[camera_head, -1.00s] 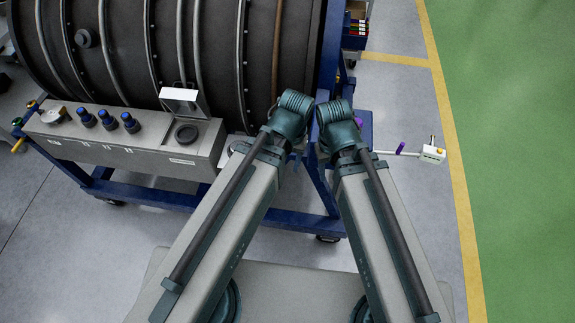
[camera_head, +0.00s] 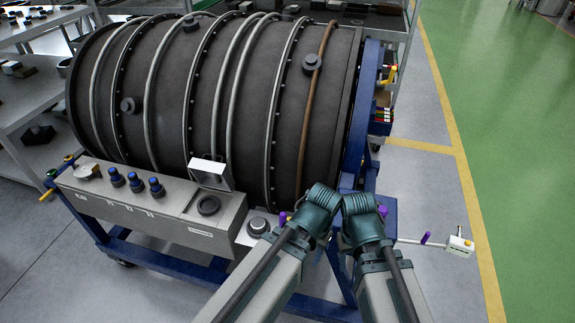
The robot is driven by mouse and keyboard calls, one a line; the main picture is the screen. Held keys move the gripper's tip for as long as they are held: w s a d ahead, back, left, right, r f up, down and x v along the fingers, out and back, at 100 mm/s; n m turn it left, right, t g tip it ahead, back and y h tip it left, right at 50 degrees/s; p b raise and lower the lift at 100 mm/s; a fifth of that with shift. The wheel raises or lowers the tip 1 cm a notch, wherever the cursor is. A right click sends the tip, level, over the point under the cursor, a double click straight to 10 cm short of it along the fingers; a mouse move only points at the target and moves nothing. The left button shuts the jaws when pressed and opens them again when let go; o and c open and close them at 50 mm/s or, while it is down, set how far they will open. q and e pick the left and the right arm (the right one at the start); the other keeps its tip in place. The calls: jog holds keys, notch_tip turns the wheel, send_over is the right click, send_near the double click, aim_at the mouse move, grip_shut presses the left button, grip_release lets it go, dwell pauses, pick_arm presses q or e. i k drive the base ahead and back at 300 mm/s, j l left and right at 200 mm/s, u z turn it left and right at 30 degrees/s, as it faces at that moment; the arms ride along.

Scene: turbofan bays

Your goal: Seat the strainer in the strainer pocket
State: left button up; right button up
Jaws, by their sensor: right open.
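A grey box on the front of the large dark cylinder has a raised square lid (camera_head: 211,173). Below the lid is a dark round opening (camera_head: 208,205), which looks like the strainer pocket. A small round metal piece with a dark top (camera_head: 258,226) sits on a light ledge right of the box; I cannot tell whether it is the strainer. My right gripper (camera_head: 363,218) is right of the ledge, its fingers mostly hidden by its wrist; it is open. My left gripper (camera_head: 318,208) is beside it, fingers hidden behind the wrist. Both are apart from the opening.
The ribbed dark cylinder (camera_head: 170,100) rests in a blue frame (camera_head: 180,264). Several blue knobs (camera_head: 136,182) and a gauge (camera_head: 87,171) stand on the panel. A rod with a white box (camera_head: 460,245) sticks out right. Shelves with parts (camera_head: 30,115) stand left.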

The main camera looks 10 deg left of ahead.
aim_at(184, 213)
jog(key=u, duration=1.65)
